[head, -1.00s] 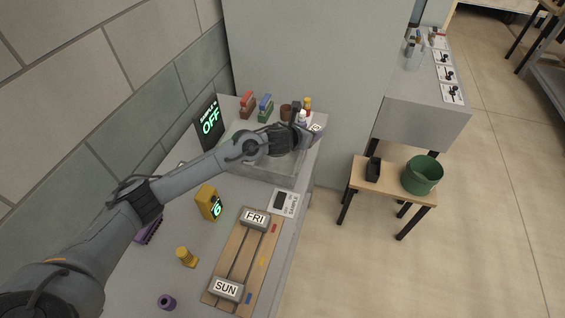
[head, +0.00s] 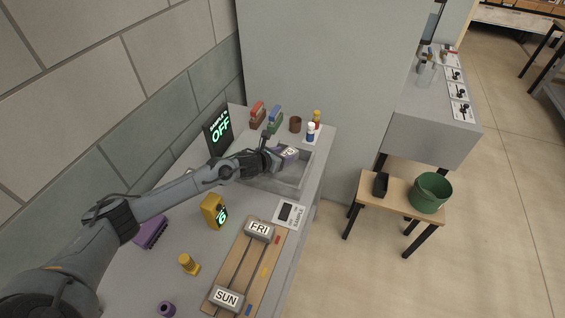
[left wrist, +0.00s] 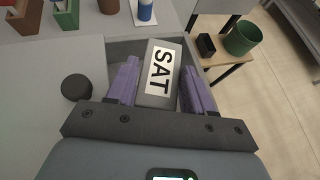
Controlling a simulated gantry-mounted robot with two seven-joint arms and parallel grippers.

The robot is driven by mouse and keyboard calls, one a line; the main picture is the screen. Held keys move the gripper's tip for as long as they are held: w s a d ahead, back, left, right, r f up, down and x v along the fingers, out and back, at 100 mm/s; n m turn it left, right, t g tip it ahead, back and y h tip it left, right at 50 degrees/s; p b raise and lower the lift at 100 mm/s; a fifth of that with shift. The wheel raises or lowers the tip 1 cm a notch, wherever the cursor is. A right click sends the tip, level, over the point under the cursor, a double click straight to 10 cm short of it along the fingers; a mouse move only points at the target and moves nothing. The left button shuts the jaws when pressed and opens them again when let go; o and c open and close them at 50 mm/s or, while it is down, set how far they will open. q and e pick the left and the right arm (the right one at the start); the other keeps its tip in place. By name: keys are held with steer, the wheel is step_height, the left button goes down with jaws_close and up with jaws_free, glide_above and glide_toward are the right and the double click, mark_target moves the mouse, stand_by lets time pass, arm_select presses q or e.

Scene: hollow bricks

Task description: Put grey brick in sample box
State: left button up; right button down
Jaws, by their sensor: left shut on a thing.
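A grey brick (head: 290,153) with a white SAT label is held by my left gripper (head: 277,157). In the left wrist view the brick (left wrist: 155,90) sits between the two purple fingers of the left gripper (left wrist: 158,65), which is shut on it. My right gripper is not in view.
FRI (head: 259,230) and SUN (head: 226,297) bricks sit on a wooden rack (head: 245,268). A blue-white bottle (head: 310,132), a brown cup (head: 295,125) and red and green holders stand behind the box. A yellow timer (head: 213,211) stands in front.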

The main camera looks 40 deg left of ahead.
arm_select(q)
steer(key=shift+f, duration=1.85)
steer(key=shift+f, duration=0.1)
